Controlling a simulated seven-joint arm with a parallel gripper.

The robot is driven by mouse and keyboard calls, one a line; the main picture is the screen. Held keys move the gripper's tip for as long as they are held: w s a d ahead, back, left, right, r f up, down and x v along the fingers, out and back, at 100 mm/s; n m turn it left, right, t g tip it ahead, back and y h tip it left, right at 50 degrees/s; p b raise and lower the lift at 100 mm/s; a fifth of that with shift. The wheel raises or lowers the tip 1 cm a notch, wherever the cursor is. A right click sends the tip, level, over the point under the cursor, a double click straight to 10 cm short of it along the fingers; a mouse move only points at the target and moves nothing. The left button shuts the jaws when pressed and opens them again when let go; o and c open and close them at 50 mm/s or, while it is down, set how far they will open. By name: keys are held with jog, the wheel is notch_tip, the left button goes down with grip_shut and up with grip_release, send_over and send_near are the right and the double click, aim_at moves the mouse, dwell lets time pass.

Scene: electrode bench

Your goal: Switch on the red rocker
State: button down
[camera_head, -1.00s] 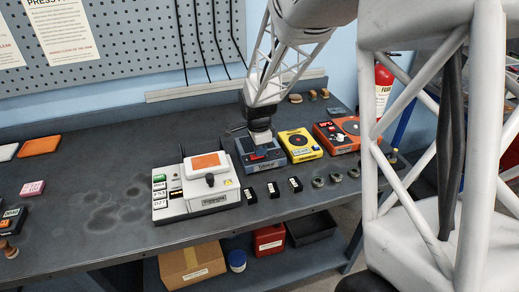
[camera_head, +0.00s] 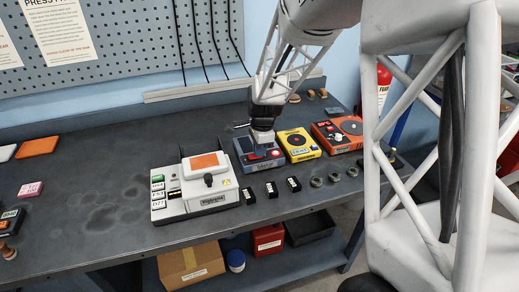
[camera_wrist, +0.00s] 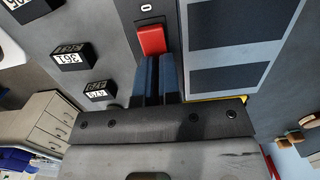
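The red rocker (camera_wrist: 152,40) sits on a grey strip of the dark device, beside a white "0" mark. I cannot tell which way it is tilted. In the head view, the blue-grey device (camera_head: 243,162) stands between the white unit and the yellow one, with a red part (camera_head: 275,153) showing at its right. My gripper (camera_head: 263,140) is over the device's back part. In the wrist view, the two blue fingers (camera_wrist: 158,60) are side by side with a thin dark line between them, tips close to the rocker's end. Nothing shows between them. I cannot tell whether they touch the rocker.
A white unit (camera_head: 205,203) with an orange screen is on the left. A yellow device (camera_head: 299,154) and an orange device (camera_head: 326,141) are on the right. Several small black blocks (camera_head: 271,189) lie in front.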

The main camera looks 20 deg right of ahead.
jog(key=shift+s+a+f, duration=0.1)
jog(key=shift+s+f, duration=0.35)
jog(key=shift+f, duration=0.35)
jog(key=shift+a+r, duration=0.1)
jog(key=shift+a, duration=0.65)
jog(key=shift+r, duration=0.1)
notch_tip(320, 180, up, 15)
jog(key=d, duration=0.1)
jog(key=shift+w+d, duration=0.3)
jog(key=shift+w, duration=0.1)
jog(key=shift+r, duration=0.1)
